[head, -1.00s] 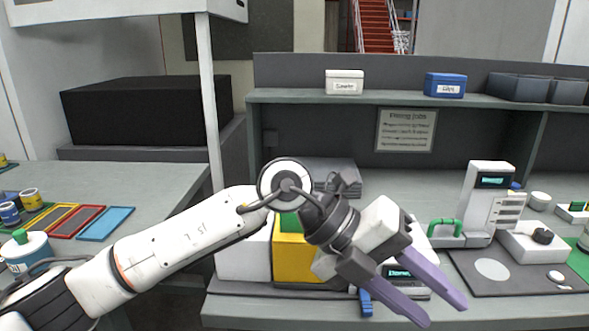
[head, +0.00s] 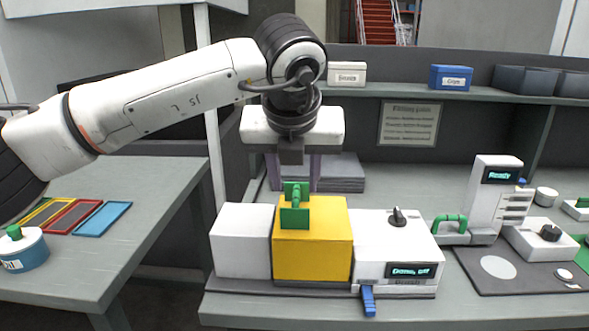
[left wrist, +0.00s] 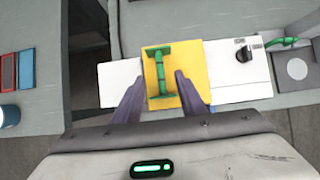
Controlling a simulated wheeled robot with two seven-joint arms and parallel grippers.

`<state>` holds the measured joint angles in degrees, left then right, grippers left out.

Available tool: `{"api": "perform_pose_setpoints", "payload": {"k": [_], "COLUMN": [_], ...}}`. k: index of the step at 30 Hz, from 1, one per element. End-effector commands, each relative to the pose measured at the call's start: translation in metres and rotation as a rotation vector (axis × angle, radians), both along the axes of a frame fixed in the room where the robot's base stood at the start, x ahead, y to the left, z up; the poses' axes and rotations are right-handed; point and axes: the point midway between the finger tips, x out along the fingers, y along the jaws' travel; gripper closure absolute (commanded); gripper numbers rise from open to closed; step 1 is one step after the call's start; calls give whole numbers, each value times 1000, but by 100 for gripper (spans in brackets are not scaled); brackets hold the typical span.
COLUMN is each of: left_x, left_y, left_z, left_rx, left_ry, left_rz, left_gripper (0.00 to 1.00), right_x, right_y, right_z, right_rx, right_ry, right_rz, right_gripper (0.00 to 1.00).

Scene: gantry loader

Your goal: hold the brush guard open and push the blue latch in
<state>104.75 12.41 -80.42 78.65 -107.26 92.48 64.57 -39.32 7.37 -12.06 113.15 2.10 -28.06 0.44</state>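The yellow box-shaped brush guard (head: 312,255) stands between two white housings, with a green handle (head: 295,205) on top. It looks closed. In the left wrist view the yellow guard (left wrist: 193,90) and its green handle (left wrist: 160,75) lie below my gripper. My left gripper (head: 293,187) points down above the guard, fingers spread, one on each side of the handle and apart from it. Whether the tips reach handle height I cannot tell. The blue latch (head: 368,300) sticks out at the front below the right white housing. My right gripper is not in view.
The right white housing (head: 385,235) carries a dark knob and a small display. A white device (head: 492,195) with a "Ready" display and green handle stands to the right. A shelf (head: 420,92) with boxes runs behind. Coloured trays (head: 103,218) lie on the left table.

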Motion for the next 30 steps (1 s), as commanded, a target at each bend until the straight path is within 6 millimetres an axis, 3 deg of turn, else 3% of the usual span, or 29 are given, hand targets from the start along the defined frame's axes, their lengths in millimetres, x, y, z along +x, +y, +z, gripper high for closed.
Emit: {"api": "perform_pose_setpoints", "payload": {"k": [6,12,30], "left_x": [14,23,28], "left_y": [-1,0,-1], "left_z": [-27,-41,-47], "left_rx": [-2,-1,-2], "left_ry": [1,1,0], "left_rz": [0,-1,-2], "left_gripper": [62,62,62], "right_x": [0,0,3], "right_y": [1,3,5], "right_z": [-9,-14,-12], "right_rx": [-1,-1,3], "right_ry": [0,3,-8], "right_rz": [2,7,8], "right_gripper": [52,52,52]}}
